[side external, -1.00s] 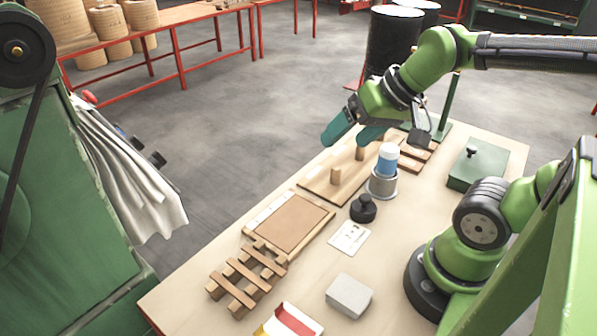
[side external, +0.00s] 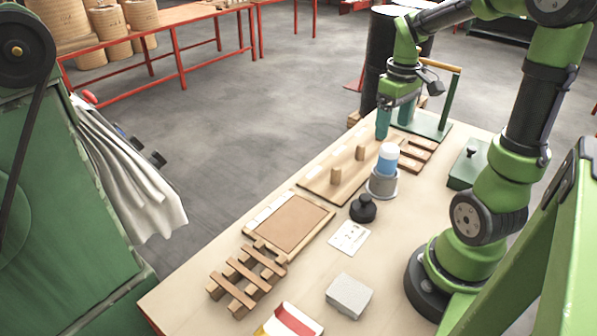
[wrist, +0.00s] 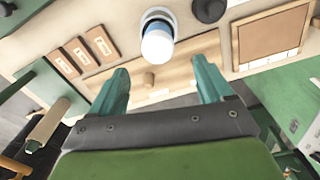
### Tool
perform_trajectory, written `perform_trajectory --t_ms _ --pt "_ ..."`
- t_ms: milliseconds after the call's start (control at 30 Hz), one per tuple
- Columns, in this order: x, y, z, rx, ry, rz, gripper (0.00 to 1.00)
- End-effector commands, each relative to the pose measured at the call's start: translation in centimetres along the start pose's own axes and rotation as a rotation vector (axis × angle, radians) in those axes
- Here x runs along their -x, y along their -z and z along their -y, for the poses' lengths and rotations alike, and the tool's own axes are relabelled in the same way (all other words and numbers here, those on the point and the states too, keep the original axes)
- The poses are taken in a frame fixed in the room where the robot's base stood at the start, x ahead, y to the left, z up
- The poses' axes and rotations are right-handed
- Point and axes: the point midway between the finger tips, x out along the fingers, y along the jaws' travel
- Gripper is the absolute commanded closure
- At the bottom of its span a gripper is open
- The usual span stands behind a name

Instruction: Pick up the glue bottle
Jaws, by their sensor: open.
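The glue bottle is a blue bottle with a white cap (side external: 388,158), standing upright in a grey round holder (side external: 382,186) on the table. In the wrist view the glue bottle (wrist: 158,42) shows beyond the fingers, near the middle top. My gripper (side external: 394,120) points down with its teal fingers apart and empty, above the far part of the table, behind the bottle and clear of it. In the wrist view my gripper (wrist: 161,75) shows both fingers spread, with nothing between them.
A wooden board with pegs (side external: 340,178) lies left of the bottle. A black knob-topped pot (side external: 363,209) stands in front. A green stand with a wooden bar (side external: 446,105) rises behind, and a green box (side external: 466,168) sits to the right. A card (side external: 349,238) lies flat nearer.

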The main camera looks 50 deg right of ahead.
Motion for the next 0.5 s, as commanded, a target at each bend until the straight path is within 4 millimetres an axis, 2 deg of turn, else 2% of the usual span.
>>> perform_trajectory --t_ms 100,200,500 --pt "-2.6 -0.1 0.0 -0.001 0.003 0.005 0.20" --pt "-4.2 -0.1 0.0 -0.001 0.002 0.004 0.20" --pt "-6.6 -0.1 -0.1 -0.001 0.002 0.003 0.20"
